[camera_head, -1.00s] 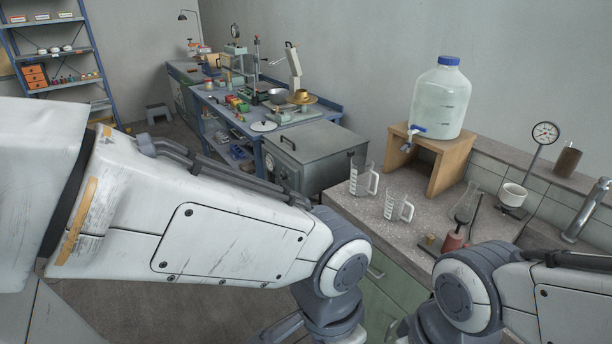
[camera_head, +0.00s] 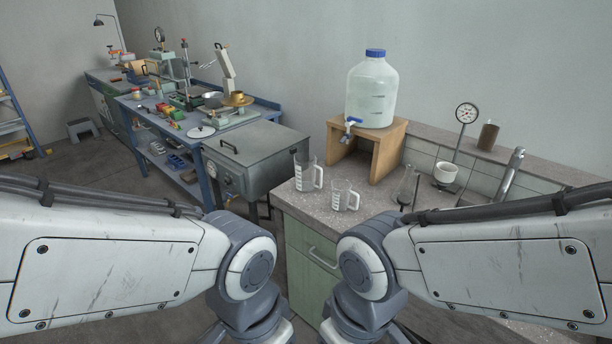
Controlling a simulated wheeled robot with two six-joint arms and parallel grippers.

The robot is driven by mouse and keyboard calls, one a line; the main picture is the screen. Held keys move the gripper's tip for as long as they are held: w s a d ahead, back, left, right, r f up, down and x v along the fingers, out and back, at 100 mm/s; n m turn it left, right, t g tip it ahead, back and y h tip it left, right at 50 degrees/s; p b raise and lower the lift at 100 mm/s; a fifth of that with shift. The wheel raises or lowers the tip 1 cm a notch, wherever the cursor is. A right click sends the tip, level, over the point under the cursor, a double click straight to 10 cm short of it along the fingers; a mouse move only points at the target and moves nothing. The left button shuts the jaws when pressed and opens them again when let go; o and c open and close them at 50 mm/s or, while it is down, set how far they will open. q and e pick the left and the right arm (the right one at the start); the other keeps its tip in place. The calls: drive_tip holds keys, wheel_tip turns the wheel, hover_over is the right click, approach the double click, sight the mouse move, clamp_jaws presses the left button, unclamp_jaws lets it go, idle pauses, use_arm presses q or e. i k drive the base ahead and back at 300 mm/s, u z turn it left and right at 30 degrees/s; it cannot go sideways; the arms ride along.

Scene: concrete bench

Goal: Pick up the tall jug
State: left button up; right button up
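The tall jug (camera_head: 308,173) is a clear measuring jug with white markings and a handle on its right. It stands upright near the left front corner of the concrete bench (camera_head: 385,215). A shorter clear jug (camera_head: 345,196) stands just to its right and nearer to me. My two arms come in from the left and right sides, in front of and below the bench top. Both grippers are below the picture's lower edge, so their fingers are hidden. Neither arm touches either jug.
A large water bottle (camera_head: 371,95) with a blue cap and tap stands on a wooden stand (camera_head: 392,150) behind the jugs. To the right are a flask (camera_head: 407,186), a white cup (camera_head: 445,172), a dial gauge (camera_head: 467,113) and a faucet (camera_head: 507,175). A grey metal box (camera_head: 255,150) stands left of the bench.

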sight(305, 166)
drive_tip(key=u, duration=0.3)
drive_tip(key=i, duration=1.6)
drive_tip(key=u, duration=0.3)
